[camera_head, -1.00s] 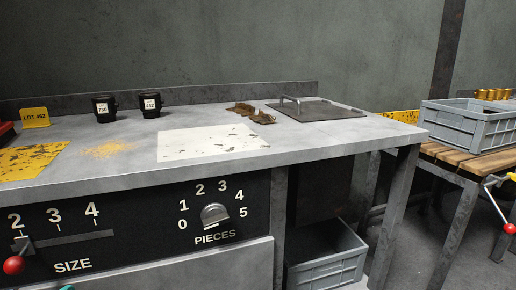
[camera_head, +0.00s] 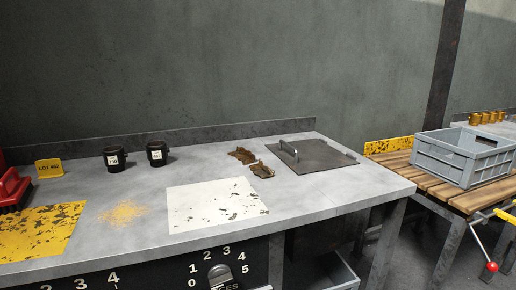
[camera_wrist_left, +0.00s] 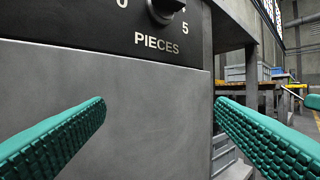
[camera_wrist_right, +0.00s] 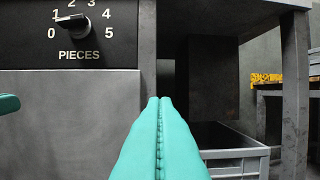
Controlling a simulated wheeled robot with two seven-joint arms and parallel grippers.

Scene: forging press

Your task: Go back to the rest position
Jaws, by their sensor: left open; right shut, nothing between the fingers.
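My left gripper (camera_wrist_left: 160,108) shows in the left wrist view, its two green fingers wide apart with nothing between them. It is in front of the grey cabinet panel, below the PIECES knob (camera_wrist_left: 165,8). My right gripper (camera_wrist_right: 160,103) shows in the right wrist view, its green fingers pressed together and empty. It is in front of the cabinet's right edge, below and right of the PIECES knob (camera_wrist_right: 73,25). A green finger tip shows at the left edge of that view. Neither gripper shows in the head view.
The bench (camera_head: 320,203) carries two black cups (camera_head: 114,158) (camera_head: 157,154), a white sheet (camera_head: 215,204), brown scraps (camera_head: 262,170) and a dark plate with handles (camera_head: 315,155). A grey crate (camera_head: 465,155) stands on a slatted table at right. Another crate (camera_wrist_right: 235,155) is under the bench.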

